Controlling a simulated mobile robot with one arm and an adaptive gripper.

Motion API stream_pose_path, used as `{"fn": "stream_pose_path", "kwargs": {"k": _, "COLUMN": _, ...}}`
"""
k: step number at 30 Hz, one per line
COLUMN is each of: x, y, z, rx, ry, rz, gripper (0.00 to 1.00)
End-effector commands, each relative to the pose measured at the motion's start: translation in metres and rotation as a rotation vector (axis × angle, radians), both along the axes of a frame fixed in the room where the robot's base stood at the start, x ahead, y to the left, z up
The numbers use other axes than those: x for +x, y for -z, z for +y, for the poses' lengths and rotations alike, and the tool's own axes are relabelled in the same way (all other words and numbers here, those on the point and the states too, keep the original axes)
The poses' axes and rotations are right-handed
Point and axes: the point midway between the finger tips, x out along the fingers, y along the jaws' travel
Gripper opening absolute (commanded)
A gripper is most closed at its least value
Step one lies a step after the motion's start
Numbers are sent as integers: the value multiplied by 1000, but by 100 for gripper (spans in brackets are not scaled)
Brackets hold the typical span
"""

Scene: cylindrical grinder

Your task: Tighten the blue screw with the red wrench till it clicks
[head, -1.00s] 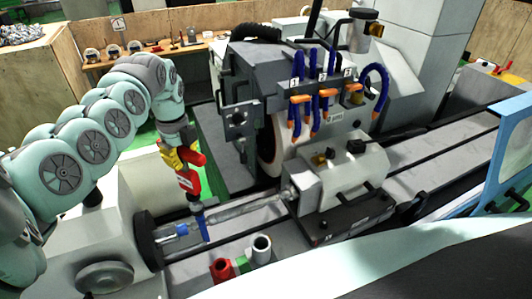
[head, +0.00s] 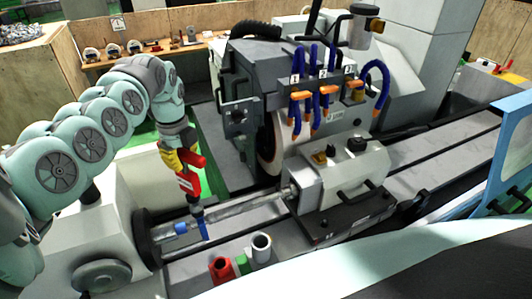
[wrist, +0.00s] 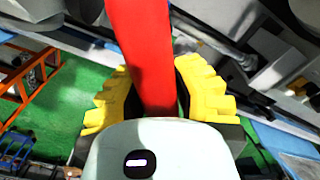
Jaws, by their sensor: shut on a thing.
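The red wrench (head: 188,183) hangs below my gripper (head: 174,160) in the head view, tilted slightly, with a dark lower end. My gripper has yellow finger pads and is shut on the wrench. In the wrist view the wrench (wrist: 140,50) runs up between the pads of my gripper (wrist: 158,95). The blue screw (head: 204,231) is an upright blue piece directly below the wrench's dark end, beside the long metal shaft. The wrench end appears to meet its top, but contact is too small to be sure of. The screw cannot be made out in the wrist view.
A horizontal blue piece (head: 181,227) lies left of the screw by the round dark plate. A red socket (head: 222,268), a green one (head: 242,264) and a pale one (head: 261,248) stand in front. The grey tailstock block (head: 340,180) is to the right.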

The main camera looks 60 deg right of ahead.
Motion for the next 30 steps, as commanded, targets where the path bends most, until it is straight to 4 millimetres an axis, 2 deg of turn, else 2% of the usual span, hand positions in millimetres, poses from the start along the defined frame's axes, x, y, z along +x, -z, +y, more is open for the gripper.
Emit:
{"fn": "stream_pose_path", "kwargs": {"k": 18, "x": 1, "y": 16, "z": 0, "rx": -2, "ry": -2, "rz": -3, "gripper": 0}}
{"fn": "stream_pose_path", "kwargs": {"k": 30, "x": 1, "y": 17, "z": 0, "rx": -3, "ry": -2, "rz": -2, "gripper": 0}}
